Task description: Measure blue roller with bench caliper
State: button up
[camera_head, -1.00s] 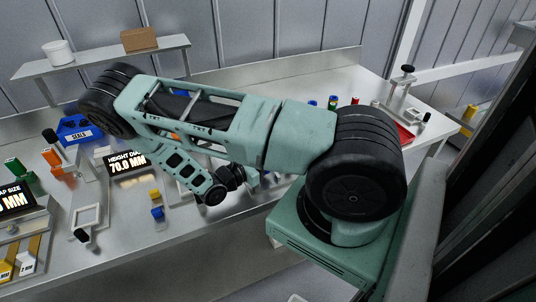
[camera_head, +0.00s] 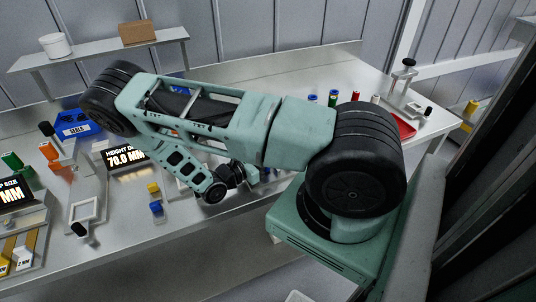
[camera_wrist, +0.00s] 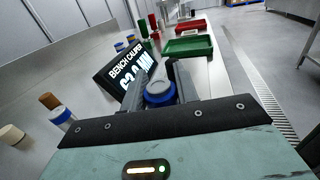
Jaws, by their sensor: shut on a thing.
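In the wrist view, a blue-rimmed roller (camera_wrist: 159,94) with a pale grey top sits between the two dark fingers of my gripper (camera_wrist: 160,101), which is shut on it. Just beyond it stands the bench caliper's black display (camera_wrist: 126,69), labelled "BENCH CALIPER" with a reading in MM partly hidden by the gripper. A grey caliper part (camera_wrist: 160,73) shows directly behind the roller. Whether the roller touches the caliper's measuring faces I cannot tell. In the head view my arm covers most of the caliper and the gripper.
In the wrist view, a green tray (camera_wrist: 188,46) and a red tray (camera_wrist: 191,27) lie beyond, with several coloured rollers beside them. In the head view, a height display (camera_head: 124,156) reads 70.0 MM, near a blue "SEALS" bin (camera_head: 70,117).

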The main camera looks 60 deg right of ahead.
jog(key=shift+f, duration=0.3)
